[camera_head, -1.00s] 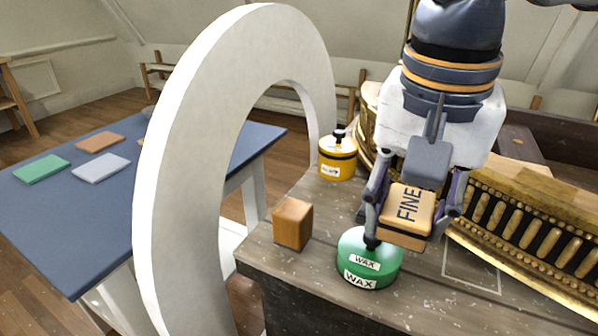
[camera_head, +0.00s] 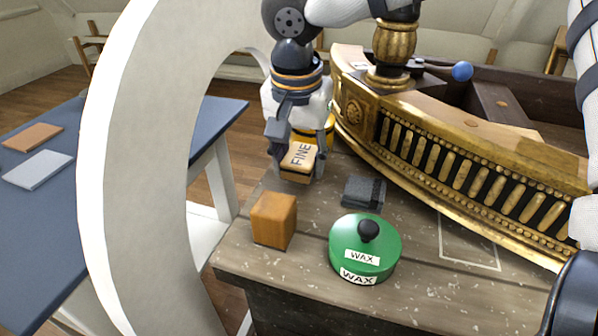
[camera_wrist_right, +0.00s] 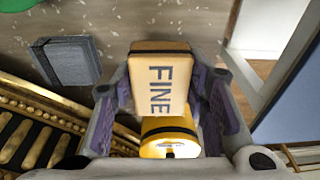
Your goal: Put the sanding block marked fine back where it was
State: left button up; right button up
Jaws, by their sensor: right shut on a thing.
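The sanding block marked FINE (camera_head: 299,158) is tan on top with a dark band below. My right gripper (camera_head: 297,167) is shut on it, in front of the yellow jar at the bench's far left. In the right wrist view the block (camera_wrist_right: 160,80) sits between the two fingers (camera_wrist_right: 165,95), its lettering facing the camera. The head view does not clearly show whether its underside touches the bench. A pale rectangle outline (camera_head: 470,246) is drawn on the bench and is empty.
A green wax tin (camera_head: 345,240) and a brown wooden block (camera_head: 273,220) stand near the front edge. A dark grey block (camera_head: 364,192) lies between gripper and tin. The yellow jar (camera_wrist_right: 168,130) is close beside the held block. A gilt curved piece (camera_head: 440,140) borders the back; a white ring (camera_head: 120,170) stands left.

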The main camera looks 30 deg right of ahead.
aim_at(299, 175)
jog(key=shift+w+f, duration=0.15)
jog(key=shift+f, duration=1.5)
jog(key=shift+f, duration=0.1)
jog(key=o, duration=1)
jog(key=shift+f, duration=0.1)
jog(key=r, duration=0.4)
jog(key=s+r, duration=0.1)
jog(key=r, duration=0.3)
jog(key=a+r, duration=0.1)
jog(key=r, duration=0.3)
jog(key=shift+s+a+r, duration=0.1)
jog(key=shift+s+r, duration=0.05)
jog(key=shift+s, duration=0.05)
